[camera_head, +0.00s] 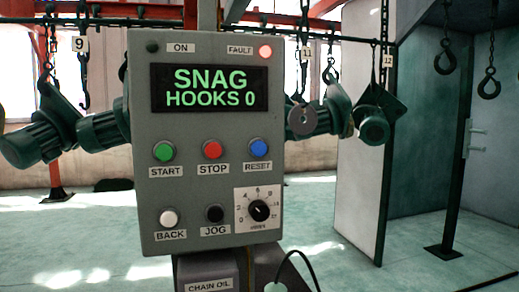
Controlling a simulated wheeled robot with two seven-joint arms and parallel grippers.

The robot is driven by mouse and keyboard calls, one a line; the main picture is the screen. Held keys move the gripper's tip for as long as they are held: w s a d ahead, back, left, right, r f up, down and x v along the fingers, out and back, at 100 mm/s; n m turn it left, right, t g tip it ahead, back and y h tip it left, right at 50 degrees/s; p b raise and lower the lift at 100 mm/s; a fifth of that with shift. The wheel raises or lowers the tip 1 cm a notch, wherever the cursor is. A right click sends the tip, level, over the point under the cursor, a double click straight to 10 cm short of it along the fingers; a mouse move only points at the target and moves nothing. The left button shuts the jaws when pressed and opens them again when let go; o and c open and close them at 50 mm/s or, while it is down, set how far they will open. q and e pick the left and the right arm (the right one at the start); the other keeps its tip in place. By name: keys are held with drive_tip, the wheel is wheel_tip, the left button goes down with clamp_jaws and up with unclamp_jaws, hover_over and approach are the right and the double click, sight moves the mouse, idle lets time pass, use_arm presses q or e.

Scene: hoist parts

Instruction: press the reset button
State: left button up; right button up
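The grey control panel (220,190) stands upright in the middle of the head view. The blue button (258,148) is on its right side, above the label "RESET". A green START button (164,151) and a red STOP button (212,149) are to its left. The screen (210,88) reads "SNAG HOOKS 0". Neither of my grippers is in view, and nothing covers the buttons.
A white BACK button (168,218), a black JOG button (214,213) and a dial (259,210) sit below. A chain oil box (208,272) is under the panel. Motor-like parts (40,135) hang behind it, and hooks (489,85) hang at right. The floor in front looks clear.

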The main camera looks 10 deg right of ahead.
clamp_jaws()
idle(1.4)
